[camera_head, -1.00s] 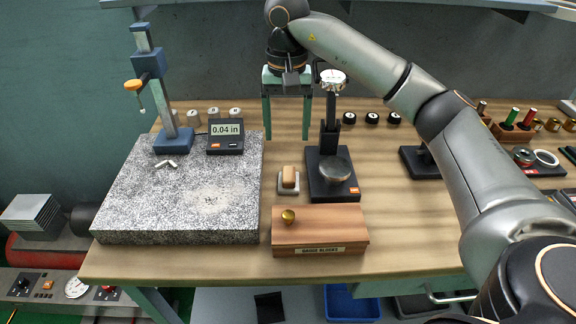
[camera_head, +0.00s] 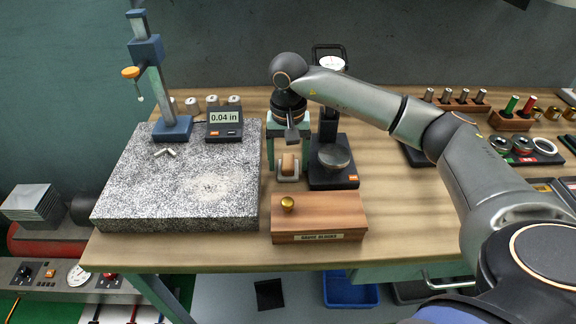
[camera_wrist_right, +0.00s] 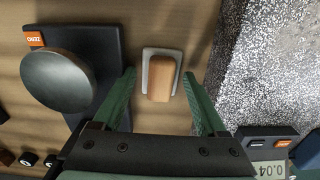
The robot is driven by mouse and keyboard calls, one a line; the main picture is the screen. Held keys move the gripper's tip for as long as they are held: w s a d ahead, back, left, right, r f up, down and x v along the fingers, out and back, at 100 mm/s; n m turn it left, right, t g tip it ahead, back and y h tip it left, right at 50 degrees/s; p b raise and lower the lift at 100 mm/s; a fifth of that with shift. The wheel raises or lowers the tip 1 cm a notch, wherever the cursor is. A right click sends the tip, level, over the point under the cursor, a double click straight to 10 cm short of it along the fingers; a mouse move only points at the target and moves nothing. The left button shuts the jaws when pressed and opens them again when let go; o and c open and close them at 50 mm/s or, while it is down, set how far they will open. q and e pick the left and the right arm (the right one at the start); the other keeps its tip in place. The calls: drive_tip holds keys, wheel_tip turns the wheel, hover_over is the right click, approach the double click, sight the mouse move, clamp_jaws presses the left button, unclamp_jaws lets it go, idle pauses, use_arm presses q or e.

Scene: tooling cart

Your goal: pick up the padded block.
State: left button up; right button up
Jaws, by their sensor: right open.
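The padded block (camera_head: 288,165) is a small tan-orange block with a pale grey pad or base, on the wooden bench between the granite plate and the black dial stand. It also shows in the right wrist view, where the orange block (camera_wrist_right: 161,79) lies on its pale base. My right gripper (camera_head: 284,158) has green fingers and is open above the block. In the right wrist view the open fingers (camera_wrist_right: 159,85) lie on either side of the block, with gaps on both sides; contact does not show. My left gripper is not in view.
The speckled granite plate (camera_head: 184,205) is close at left of the block. The dial stand base (camera_head: 333,181) with its round grey anvil is close at right. A wooden gauge block box (camera_head: 335,222) stands in front. A digital readout (camera_head: 224,124) stands behind on the plate.

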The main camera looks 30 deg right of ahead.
drive_tip(key=shift+f, duration=0.2)
drive_tip(key=c, duration=1.2)
